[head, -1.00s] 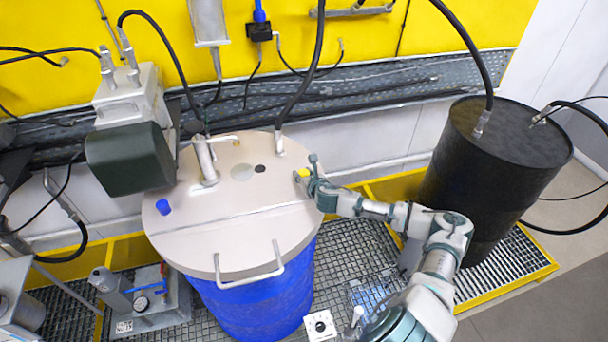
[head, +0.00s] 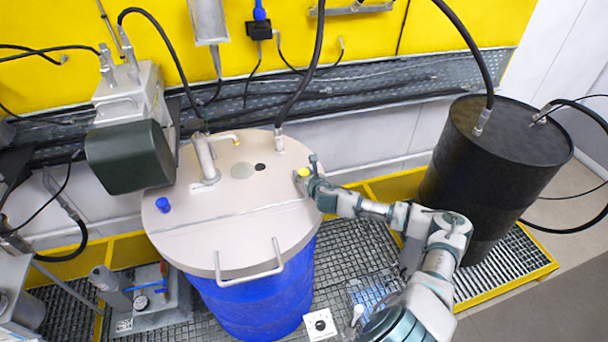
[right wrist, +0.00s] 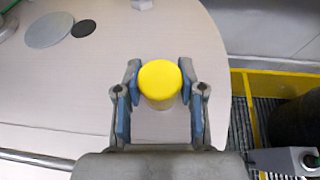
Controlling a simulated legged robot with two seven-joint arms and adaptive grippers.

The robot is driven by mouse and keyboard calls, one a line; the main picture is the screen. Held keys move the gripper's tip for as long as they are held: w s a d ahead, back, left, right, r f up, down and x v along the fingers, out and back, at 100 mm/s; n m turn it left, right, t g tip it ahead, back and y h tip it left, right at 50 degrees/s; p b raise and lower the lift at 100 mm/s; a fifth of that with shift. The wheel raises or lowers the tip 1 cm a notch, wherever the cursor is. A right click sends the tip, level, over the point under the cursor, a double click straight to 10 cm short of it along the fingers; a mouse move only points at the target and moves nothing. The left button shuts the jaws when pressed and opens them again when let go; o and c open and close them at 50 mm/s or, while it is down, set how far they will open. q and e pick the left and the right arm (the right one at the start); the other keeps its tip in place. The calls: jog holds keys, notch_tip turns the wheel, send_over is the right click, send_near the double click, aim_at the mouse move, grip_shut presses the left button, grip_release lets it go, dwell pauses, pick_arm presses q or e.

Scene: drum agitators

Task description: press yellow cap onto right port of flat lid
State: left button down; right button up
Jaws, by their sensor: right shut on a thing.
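The yellow cap (head: 303,173) is at the right edge of the flat round lid (head: 225,245). My right gripper (head: 305,175) reaches in from the right and is shut on the cap. In the right wrist view the cap (right wrist: 160,80) sits upright between the blue finger pads. A pale round part shows just under the cap; most of it is hidden, so I cannot tell how far the cap is down on the port. My left gripper is not in view.
The lid tops a blue drum (head: 250,305). It carries a blue cap (head: 163,205), a bent metal pipe (head: 204,160) and a front handle (head: 250,272). A dark green motor (head: 130,157) overhangs its left rear. A black drum (head: 510,140) stands at the right.

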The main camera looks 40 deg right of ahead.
jog(key=shift+a+f, duration=0.1)
jog(key=shift+f, duration=0.3)
jog(key=shift+s+f, duration=0.1)
jog(key=shift+f, duration=0.05)
jog(key=shift+c, duration=0.8)
jog(key=o, duration=1.1)
jog(key=shift+r, duration=0.2)
jog(key=shift+w+r+p, duration=0.2)
jog(key=shift+r+p, duration=0.65)
jog(key=shift+r, duration=0.7)
jog(key=shift+s+r, duration=0.1)
jog(key=shift+r, duration=0.4)
